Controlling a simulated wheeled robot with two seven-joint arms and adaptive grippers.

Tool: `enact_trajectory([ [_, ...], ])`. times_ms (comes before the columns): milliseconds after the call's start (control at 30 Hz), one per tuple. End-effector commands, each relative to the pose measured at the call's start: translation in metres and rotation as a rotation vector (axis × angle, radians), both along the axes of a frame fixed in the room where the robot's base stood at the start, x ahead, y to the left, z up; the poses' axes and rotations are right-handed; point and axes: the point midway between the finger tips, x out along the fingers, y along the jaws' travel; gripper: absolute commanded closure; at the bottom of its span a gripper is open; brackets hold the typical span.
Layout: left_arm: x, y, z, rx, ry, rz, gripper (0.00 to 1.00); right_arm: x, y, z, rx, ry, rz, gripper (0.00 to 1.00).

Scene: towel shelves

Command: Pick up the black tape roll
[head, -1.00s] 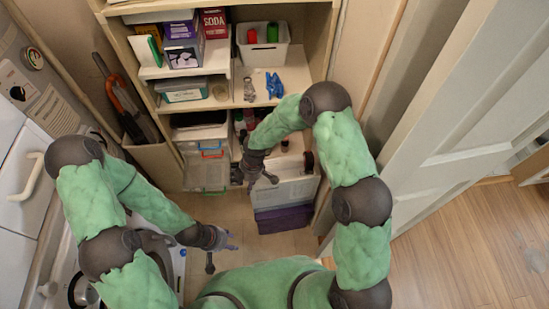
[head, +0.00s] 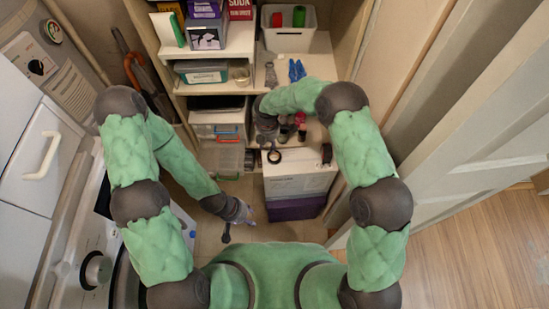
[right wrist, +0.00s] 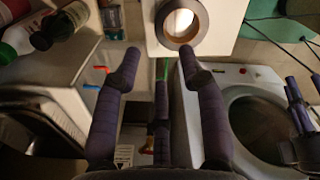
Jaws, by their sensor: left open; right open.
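The black tape roll (head: 274,156) lies on top of the white box (head: 300,185) in front of the shelf. In the right wrist view the tape roll (right wrist: 163,30) is a dark ring on the white box top. My right gripper (head: 268,145) is close beside the roll. In the right wrist view my right gripper (right wrist: 160,52) is open and empty, with the roll just beyond its fingertips and slightly right of centre. My left gripper (head: 238,222) is open and empty, low in front of the box and well away from the roll.
Several small bottles (head: 301,125) stand behind the box, partly hidden by my right arm. A purple box (head: 296,209) is under the white box. Appliances (head: 85,240) line the left, and a white door (head: 470,120) stands right. Floor is free at lower right.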

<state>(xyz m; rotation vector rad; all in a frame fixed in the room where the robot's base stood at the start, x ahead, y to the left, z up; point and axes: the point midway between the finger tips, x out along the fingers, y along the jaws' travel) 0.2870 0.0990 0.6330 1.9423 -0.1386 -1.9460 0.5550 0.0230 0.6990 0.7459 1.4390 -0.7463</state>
Motion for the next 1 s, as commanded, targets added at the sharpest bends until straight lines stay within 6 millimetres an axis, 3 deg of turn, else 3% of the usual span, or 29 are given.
enact_trajectory([
  [400,0.0,0.0,-0.023,0.0,0.0,0.0,0.58,-0.003,-0.005,-0.049,0.0,0.001,-0.002,0.59],
  [667,0.0,0.0,-0.023,0.0,-0.001,0.0,0.58,-0.003,-0.005,-0.05,0.0,0.0,-0.002,0.59],
  [800,0.0,0.0,-0.023,0.0,-0.001,0.0,0.58,-0.003,-0.005,-0.05,0.0,0.0,-0.001,0.98],
  [1000,0.0,0.0,-0.023,0.0,-0.001,0.0,0.58,-0.003,-0.005,-0.05,0.0,0.0,-0.001,1.0],
])
